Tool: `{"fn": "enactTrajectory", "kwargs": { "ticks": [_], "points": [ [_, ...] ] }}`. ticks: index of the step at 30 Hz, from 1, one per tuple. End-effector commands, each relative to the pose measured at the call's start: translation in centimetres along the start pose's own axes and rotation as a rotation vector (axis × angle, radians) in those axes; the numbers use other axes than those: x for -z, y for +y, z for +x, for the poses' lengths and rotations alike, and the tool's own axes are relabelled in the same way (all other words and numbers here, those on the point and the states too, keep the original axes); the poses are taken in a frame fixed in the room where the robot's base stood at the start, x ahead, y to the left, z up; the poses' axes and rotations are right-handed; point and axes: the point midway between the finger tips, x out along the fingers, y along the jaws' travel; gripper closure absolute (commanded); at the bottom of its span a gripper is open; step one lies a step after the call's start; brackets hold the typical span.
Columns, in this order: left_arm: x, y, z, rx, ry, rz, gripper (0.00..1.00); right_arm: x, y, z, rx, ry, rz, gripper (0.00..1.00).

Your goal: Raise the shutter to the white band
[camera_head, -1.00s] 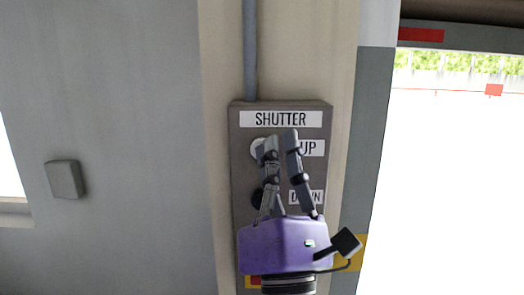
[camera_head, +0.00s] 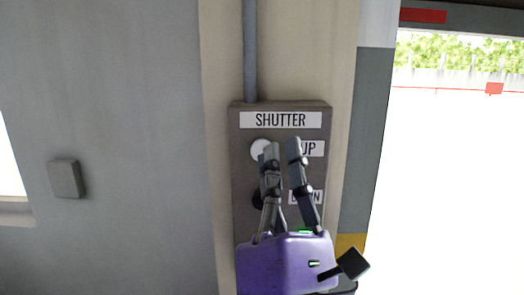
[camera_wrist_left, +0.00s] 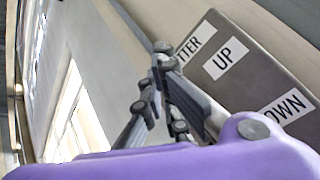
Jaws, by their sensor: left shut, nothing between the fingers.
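The grey shutter control box (camera_head: 240,222) is on the wall, labelled SHUTTER, UP and DOWN. Its round white UP button (camera_head: 259,148) shows just left of my left fingertips, and the dark DOWN button (camera_head: 256,199) is partly hidden by the fingers. My purple left gripper (camera_head: 281,148) is shut and empty, in front of the box near the UP button; contact with it cannot be told. The left wrist view also shows the box (camera_wrist_left: 262,85) beyond the fingers. The shutter's lower edge bar (camera_head: 475,20), with a red patch, is at top right. My right gripper is out of view.
The bright doorway (camera_head: 450,190) is open below the bar, with a fence and greenery outside. The post beside it has a pale top section (camera_head: 378,22) above grey. A small grey box (camera_head: 66,179) is on the left wall.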

Motion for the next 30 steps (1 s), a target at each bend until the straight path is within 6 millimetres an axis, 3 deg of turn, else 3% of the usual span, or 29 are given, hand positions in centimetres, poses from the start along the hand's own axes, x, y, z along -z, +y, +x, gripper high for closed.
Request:
{"fn": "enactTrajectory", "kwargs": {
  "ticks": [12,26,30],
  "points": [
    [-1.9,2.0,-2.6,-0.001,-0.001,-0.001,1.0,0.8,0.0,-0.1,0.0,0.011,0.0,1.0],
    [-2.0,2.0,-2.7,-0.001,0.0,0.0,1.0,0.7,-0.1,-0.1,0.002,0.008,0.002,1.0],
    [1.0,-0.1,-4.4,0.052,-0.014,0.241,1.0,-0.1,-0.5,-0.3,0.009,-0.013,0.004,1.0]
  ]
}}
